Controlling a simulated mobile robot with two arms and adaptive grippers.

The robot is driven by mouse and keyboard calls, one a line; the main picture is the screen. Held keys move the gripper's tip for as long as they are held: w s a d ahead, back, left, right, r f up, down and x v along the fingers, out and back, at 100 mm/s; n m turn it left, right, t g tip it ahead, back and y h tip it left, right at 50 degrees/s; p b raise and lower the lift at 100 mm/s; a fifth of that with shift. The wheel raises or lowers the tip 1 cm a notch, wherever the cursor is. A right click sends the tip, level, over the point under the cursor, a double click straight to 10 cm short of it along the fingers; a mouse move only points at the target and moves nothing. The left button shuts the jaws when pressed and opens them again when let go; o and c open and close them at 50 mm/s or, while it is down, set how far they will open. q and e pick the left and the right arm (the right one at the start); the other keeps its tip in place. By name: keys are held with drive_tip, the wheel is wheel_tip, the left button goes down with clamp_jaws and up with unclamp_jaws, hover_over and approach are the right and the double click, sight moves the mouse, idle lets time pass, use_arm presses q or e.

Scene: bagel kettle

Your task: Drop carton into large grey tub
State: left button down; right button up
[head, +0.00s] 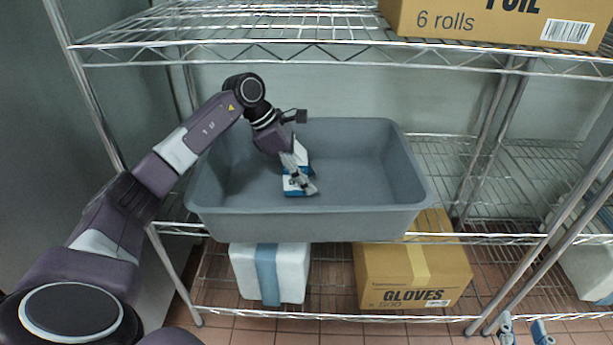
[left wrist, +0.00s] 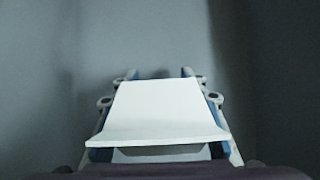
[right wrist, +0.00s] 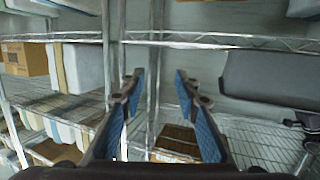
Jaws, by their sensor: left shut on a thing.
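The large grey tub (head: 400,195) stands on the middle wire shelf in the head view. The carton (head: 303,150) is small, white and blue, and is partly hidden by my left gripper (head: 300,186). My left gripper points down inside the tub and is shut on the carton. In the left wrist view the carton (left wrist: 158,108) shows a white face between the fingers (left wrist: 158,77), with grey tub walls around. I cannot tell whether the carton touches the tub floor. My right gripper (head: 524,332) is at the lower right, open and empty in the right wrist view (right wrist: 158,78).
A foil box (head: 480,20) sits on the upper shelf above the tub. A gloves box (head: 410,275) and a white box with a blue band (head: 285,275) stand on the lower shelf. Metal shelf posts rise at left and right. The middle shelf right of the tub is clear.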

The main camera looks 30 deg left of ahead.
use_arm(q)
drive_tip(key=shift+f, duration=0.2)
use_arm(e)
drive_tip(key=shift+w+r, duration=0.1)
drive_tip(key=shift+r, duration=0.25)
drive_tip(key=shift+a+r, duration=0.1)
use_arm(q)
drive_tip(key=shift+f, duration=0.3)
drive_tip(key=c, duration=1.2)
unclamp_jaws()
drive_tip(key=shift+o, duration=0.2)
use_arm(e)
drive_tip(key=shift+w+a+r+t, duration=0.2)
drive_tip(key=shift+r+t, duration=0.4)
drive_tip(key=shift+r, duration=0.15)
